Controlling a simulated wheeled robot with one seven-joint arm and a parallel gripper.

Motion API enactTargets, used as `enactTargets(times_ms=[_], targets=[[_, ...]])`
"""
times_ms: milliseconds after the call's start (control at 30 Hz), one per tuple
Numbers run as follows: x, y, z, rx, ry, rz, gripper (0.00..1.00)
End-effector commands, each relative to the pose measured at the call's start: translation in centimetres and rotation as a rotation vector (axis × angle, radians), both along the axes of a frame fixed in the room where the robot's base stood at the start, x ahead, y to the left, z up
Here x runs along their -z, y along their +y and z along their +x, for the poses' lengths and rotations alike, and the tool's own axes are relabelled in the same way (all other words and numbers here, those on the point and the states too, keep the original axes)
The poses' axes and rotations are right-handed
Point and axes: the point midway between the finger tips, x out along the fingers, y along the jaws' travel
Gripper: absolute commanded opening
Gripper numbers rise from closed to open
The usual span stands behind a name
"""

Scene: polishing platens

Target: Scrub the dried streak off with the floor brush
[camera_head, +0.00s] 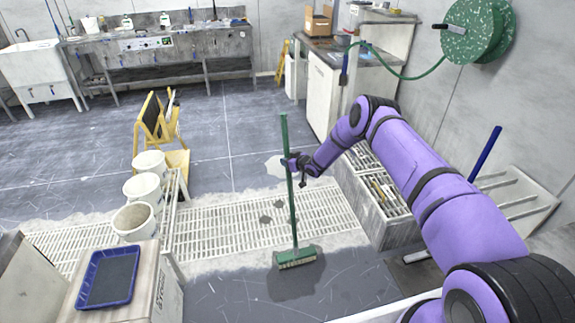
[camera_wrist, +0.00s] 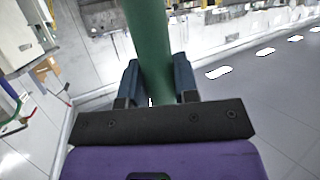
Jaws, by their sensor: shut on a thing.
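A floor brush (camera_head: 292,205) with a long green handle and a green head stands nearly upright, its bristles down at the near edge of the floor grating. My gripper (camera_head: 291,165) is shut on the handle around its middle. In the wrist view the green handle (camera_wrist: 148,45) passes between the two dark fingers of my gripper (camera_wrist: 152,88). Dark blotches (camera_head: 265,218) lie on the grating left of the handle. A dark patch (camera_head: 295,283) lies on the floor around and below the brush head. I cannot tell which mark is the dried streak.
White buckets (camera_head: 144,188) line a stand on the left, near a blue tray (camera_head: 107,278) on a cabinet. A grey bin of long items (camera_head: 385,205) stands right of the grating. Open floor (camera_head: 80,150) spreads at the back left.

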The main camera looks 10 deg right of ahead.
Motion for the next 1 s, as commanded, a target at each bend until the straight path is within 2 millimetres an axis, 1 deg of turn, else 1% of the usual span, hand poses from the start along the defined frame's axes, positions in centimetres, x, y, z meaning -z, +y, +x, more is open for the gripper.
enactTargets(times_ms=[33, 100, 533, 667, 1000], targets=[[-0.6, 0.0, 0.1, 0.001, -0.004, 0.001, 0.0], [-1.2, 0.0, 0.2, 0.001, -0.005, 0.001, 0.0], [-4.1, 0.0, 0.1, 0.001, -0.004, 0.001, 0.0], [-4.4, 0.0, 0.1, 0.001, -0.004, 0.001, 0.0], [-4.4, 0.0, 0.1, 0.001, -0.004, 0.001, 0.0]])
